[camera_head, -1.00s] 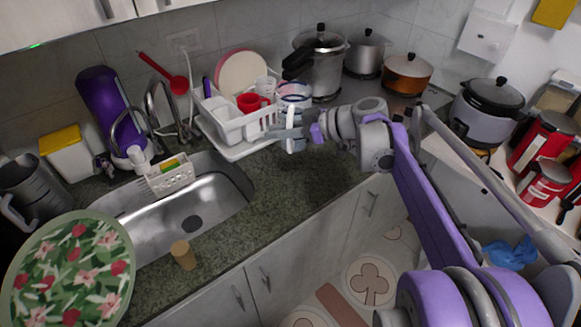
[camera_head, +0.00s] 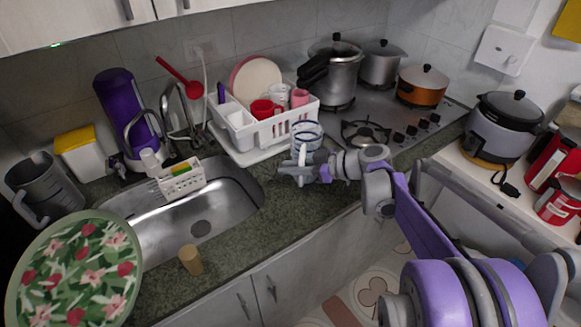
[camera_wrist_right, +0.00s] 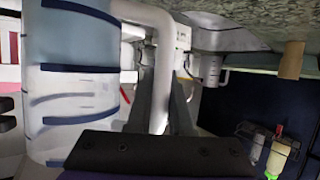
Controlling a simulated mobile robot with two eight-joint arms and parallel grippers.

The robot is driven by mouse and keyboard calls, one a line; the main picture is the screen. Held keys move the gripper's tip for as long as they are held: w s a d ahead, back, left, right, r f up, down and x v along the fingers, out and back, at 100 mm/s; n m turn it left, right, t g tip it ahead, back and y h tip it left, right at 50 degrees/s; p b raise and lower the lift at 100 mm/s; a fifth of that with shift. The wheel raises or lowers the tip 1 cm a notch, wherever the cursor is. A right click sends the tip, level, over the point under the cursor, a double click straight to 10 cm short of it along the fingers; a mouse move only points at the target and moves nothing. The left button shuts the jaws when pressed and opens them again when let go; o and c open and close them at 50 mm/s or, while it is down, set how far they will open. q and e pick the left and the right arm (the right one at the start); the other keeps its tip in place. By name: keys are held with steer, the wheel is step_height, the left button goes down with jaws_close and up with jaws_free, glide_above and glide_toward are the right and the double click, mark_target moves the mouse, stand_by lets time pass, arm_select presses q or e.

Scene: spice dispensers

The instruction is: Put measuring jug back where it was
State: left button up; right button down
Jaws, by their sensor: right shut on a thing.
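The measuring jug (camera_head: 308,137) is clear with blue bands and a white handle. In the head view it looks roughly upright, at the counter's front side before the dish rack. My right gripper (camera_head: 298,169) is shut on its handle, on the near side of the jug. I cannot tell whether the jug's base touches the counter. My left gripper is not in view.
A white dish rack (camera_head: 285,127) with cups and plates stands behind the jug. The stove (camera_head: 400,122) holds pots to the right. The sink (camera_head: 190,215) is left. A tan cup (camera_head: 190,260) stands near the front edge; a grey jug (camera_head: 45,185) stands far left.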

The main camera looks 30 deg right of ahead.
steer(key=shift+f, duration=0.1)
steer(key=c, duration=0.8)
jaws_free()
steer(key=v, duration=1.2)
steer(key=s+a+f+m+g+h, duration=0.1)
steer(key=s+a+f+m+g, duration=0.1)
steer(key=a+f, duration=0.3)
steer(key=s+a+f+m+g+h, duration=0.1)
steer(key=s+a+f+g, duration=0.15)
steer(key=a, duration=0.55)
steer(key=s+a+f+m+h, duration=0.1)
steer(key=s+a+f+h, duration=0.1)
steer(key=s+f, duration=0.1)
steer(key=s+a+f+m+h, duration=0.2)
steer(key=s+f, duration=0.1)
steer(key=s, duration=0.1)
steer(key=s+a+f+m+g+h, duration=0.1)
steer(key=s+a+f+h, duration=0.1)
steer(key=s+f, duration=0.2)
steer(key=shift+s+m, duration=0.25)
steer(key=shift+m, duration=0.15)
